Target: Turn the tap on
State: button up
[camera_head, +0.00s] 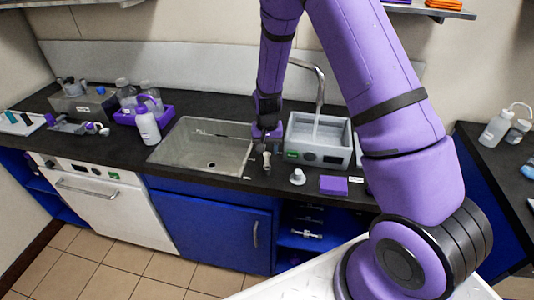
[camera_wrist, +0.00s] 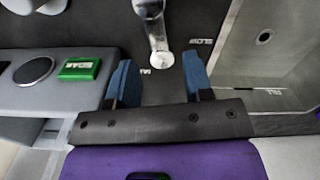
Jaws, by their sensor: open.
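The tap's curved metal spout (camera_head: 321,85) rises behind the counter beside the sink, and my arm hides part of it. A small metal lever (camera_head: 267,160) stands on the counter at the sink's right edge. In the wrist view, a chrome lever with a rounded end (camera_wrist: 160,58) lies just beyond the gap between my fingertips. My gripper (camera_head: 266,133) points down at the sink's right edge. In the wrist view, its blue fingers (camera_wrist: 158,80) are apart with nothing between them. I cannot tell whether they touch the lever.
The sink (camera_head: 205,145) is left of my gripper; its drain (camera_wrist: 264,37) shows in the wrist view. A grey bath device (camera_head: 319,140) with a green display (camera_wrist: 79,68) stands close on the right. A white knob-like item (camera_head: 297,177) and purple block (camera_head: 333,185) are near the front edge.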

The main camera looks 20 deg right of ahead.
aim_at(267, 157)
notch_tip(267, 157, up, 8)
dwell(0.5)
